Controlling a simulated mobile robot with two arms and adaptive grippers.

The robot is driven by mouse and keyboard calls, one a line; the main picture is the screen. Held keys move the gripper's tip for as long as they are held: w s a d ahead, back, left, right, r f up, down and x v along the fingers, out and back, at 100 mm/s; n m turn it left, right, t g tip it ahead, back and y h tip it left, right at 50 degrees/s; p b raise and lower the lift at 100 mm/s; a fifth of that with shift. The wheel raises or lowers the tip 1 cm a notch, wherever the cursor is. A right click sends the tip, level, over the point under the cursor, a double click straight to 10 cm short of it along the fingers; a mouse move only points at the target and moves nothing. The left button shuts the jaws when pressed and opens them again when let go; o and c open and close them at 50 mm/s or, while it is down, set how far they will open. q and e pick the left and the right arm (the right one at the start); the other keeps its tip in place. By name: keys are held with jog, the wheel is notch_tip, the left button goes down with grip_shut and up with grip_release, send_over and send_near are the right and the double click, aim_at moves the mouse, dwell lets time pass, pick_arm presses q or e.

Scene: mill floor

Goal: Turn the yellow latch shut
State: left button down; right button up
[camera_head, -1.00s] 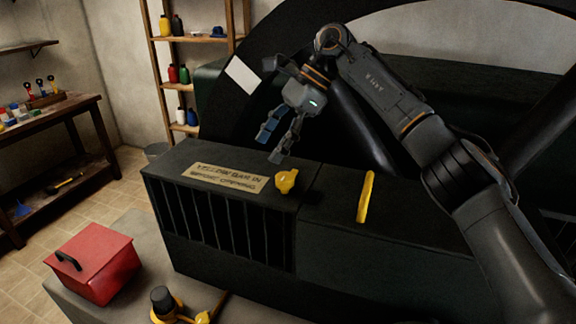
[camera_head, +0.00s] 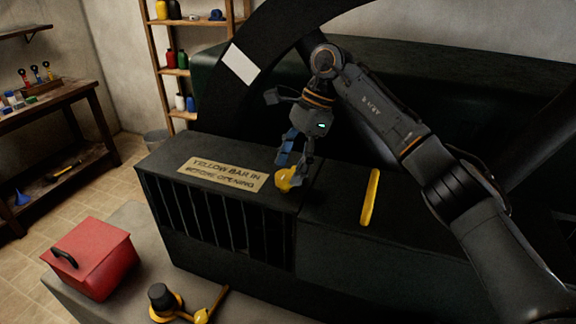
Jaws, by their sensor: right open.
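A dark box (camera_head: 330,235) with a barred front stands in the middle. A small yellow piece (camera_head: 284,179) is on its top, beside the seam between its left and right parts. A longer yellow bar (camera_head: 370,197) is on the right part of the top. I cannot tell for sure which one is the latch. My right gripper (camera_head: 292,172) is open and points down at the small yellow piece, its fingers overlapping it in the picture. Whether they touch it is unclear. My left gripper is not in view.
A label (camera_head: 221,174) on the box reads "YELLOW BAR IN BEFORE OPENING". A red box (camera_head: 102,258) and a yellow piece with a black knob (camera_head: 165,301) sit on the grey surface in front. A large dark wheel (camera_head: 222,100) stands behind.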

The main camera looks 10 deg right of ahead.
jog(key=shift+s+a+f, duration=0.25)
jog(key=shift+a+f, duration=0.2)
jog(key=shift+f, duration=0.1)
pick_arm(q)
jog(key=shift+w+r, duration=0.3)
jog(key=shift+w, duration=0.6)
pick_arm(e)
jog(key=shift+w+f, duration=0.1)
jog(key=shift+c, duration=1)
jog(key=c, duration=1)
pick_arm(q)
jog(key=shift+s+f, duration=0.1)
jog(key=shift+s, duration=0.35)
pick_arm(e)
jog(key=shift+o, duration=0.2)
